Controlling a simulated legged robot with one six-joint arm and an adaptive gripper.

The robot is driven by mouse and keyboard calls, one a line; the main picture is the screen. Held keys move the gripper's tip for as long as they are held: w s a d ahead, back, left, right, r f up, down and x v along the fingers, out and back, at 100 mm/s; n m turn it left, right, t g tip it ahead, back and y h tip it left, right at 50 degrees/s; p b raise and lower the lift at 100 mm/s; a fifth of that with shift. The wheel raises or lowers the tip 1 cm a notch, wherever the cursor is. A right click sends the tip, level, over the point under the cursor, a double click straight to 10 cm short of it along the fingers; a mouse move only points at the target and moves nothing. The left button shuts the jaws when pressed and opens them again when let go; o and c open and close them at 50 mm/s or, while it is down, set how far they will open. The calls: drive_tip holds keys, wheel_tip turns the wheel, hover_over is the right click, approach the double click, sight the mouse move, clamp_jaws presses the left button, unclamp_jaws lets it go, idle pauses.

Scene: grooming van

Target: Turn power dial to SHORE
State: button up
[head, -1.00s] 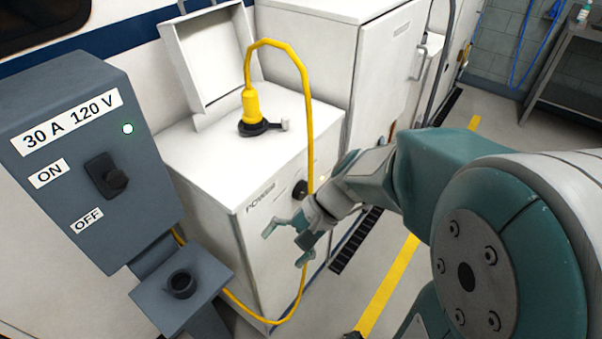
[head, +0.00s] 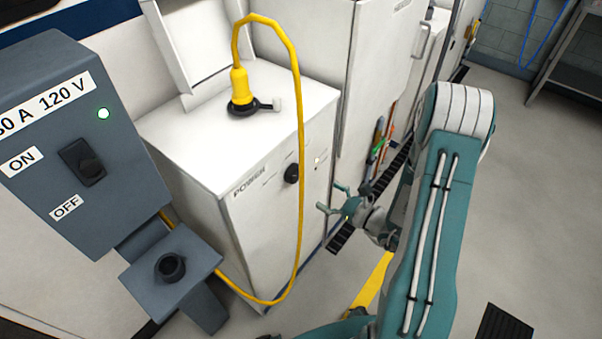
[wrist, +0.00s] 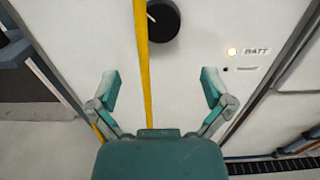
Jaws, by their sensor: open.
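A yellow cable (head: 300,130) runs from a yellow plug (head: 239,85) on the cabinet top down past the dial. It crosses between my fingers in the wrist view. A grey ON/OFF box (head: 110,150) stands left. Open floor lies right.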

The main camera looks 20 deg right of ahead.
sight(297, 176)
drive_tip(key=x, duration=1)
drive_tip(key=shift+w+a+f, duration=0.1)
drive_tip(key=shift+w+a, duration=0.1)
drive_tip(key=shift+w, duration=0.15)
drive_tip(key=c, duration=0.9)
